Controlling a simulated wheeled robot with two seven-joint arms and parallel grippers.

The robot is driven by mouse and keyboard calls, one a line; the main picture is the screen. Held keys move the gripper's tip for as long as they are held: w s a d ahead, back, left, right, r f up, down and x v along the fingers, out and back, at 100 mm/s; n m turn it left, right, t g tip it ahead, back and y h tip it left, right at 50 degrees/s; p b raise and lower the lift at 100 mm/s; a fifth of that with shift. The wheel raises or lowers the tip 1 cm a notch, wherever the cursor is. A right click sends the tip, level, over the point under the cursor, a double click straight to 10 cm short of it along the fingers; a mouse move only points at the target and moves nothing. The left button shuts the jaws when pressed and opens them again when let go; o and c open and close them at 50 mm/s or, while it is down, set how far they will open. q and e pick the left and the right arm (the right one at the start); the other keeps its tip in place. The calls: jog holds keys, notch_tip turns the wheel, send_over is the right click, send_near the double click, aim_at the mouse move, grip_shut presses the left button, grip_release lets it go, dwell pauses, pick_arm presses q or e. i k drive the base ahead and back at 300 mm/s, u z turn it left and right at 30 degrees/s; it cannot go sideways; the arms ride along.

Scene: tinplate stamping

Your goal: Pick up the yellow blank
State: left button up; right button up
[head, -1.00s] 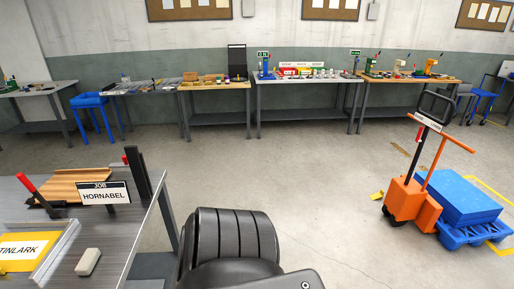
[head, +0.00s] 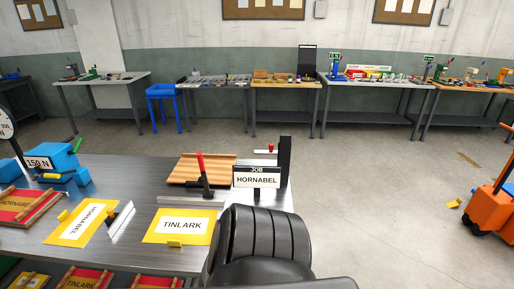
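Two yellow sheets with white labels lie on the grey metal bench (head: 120,172). The yellow sheet labelled TINLARK (head: 150,235) lies nearer the middle, square to me, with a small yellow block at its front edge. A job sign (head: 257,179) reading HORNABEL stands at the bench's right end. Neither of my grippers is in view; a black ribbed part of mine covers the bench's front right corner.
A red HORNABEL sheet (head: 12,208) lies in a wooden holder at left, beside a blue device marked 150 N (head: 62,158). A wooden board (head: 200,163) and red-handled clamp (head: 201,170) stand behind the TINLARK sheet. More labelled sheets show below.

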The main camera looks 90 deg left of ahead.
aim_at(172, 227)
jog(key=k, duration=1.05)
jog(key=u, duration=2.3)
